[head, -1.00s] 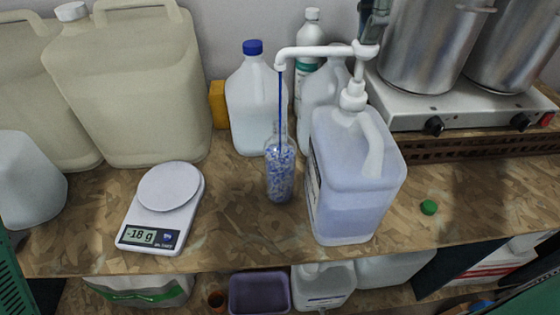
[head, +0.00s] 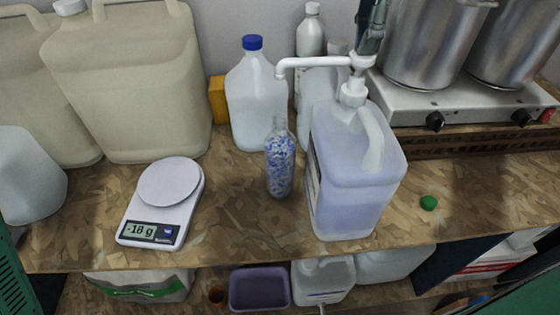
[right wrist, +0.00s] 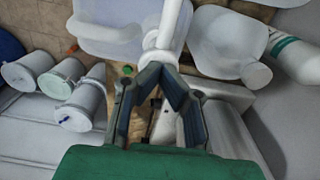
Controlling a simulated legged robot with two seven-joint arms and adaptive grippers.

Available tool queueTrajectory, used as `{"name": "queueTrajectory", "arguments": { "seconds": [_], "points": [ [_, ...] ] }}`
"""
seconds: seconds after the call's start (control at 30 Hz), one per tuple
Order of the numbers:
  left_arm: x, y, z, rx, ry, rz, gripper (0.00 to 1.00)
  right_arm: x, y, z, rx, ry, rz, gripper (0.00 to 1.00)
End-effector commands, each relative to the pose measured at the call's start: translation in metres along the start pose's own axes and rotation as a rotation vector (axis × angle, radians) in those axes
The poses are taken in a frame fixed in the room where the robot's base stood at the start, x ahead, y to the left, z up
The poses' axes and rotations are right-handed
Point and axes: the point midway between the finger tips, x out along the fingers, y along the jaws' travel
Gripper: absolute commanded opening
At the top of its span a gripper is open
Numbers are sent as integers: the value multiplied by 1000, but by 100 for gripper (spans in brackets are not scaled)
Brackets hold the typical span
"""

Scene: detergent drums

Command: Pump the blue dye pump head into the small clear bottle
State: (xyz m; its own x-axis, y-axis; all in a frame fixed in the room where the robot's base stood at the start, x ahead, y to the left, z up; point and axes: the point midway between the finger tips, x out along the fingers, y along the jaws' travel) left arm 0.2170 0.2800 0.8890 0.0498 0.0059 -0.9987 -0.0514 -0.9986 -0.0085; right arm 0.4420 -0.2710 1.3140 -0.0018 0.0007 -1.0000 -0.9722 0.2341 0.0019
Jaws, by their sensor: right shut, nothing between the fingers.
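The white pump head (head: 358,62) sits on a jug of pale blue liquid (head: 362,165), its long spout pointing left. The small clear bottle (head: 279,165) stands upright left of the jug, below the spout tip, with blue and white specks inside. No stream shows from the spout now. My right gripper (head: 370,35) is above the pump head, fingers pointing down, shut with nothing between them. In the right wrist view its fingertips (right wrist: 160,72) are close to the white pump top (right wrist: 158,58); whether they touch is unclear. My left gripper is not in view.
A white scale (head: 165,200) stands to the left. A blue-capped jug (head: 254,100) stands behind the bottle. Steel pots (head: 425,45) on a hot plate (head: 470,108) are at the back right. A green cap (head: 428,202) lies on the bench; the front right is mostly clear.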

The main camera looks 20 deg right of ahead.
Motion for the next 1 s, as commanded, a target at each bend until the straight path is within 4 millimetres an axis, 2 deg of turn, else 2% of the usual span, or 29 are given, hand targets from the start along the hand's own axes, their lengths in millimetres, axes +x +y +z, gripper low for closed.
{"name": "queueTrajectory", "arguments": {
  "seconds": [0.03,0.13,0.6,1.0],
  "points": [
    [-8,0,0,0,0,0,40,-8,0,0,0,1,1,0],
    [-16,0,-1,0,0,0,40,-17,0,0,0,1,0,0],
    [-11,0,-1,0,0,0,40,-55,0,0,1,-1,-1,0],
    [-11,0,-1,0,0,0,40,-56,0,0,0,0,-1,0]
  ]
}}
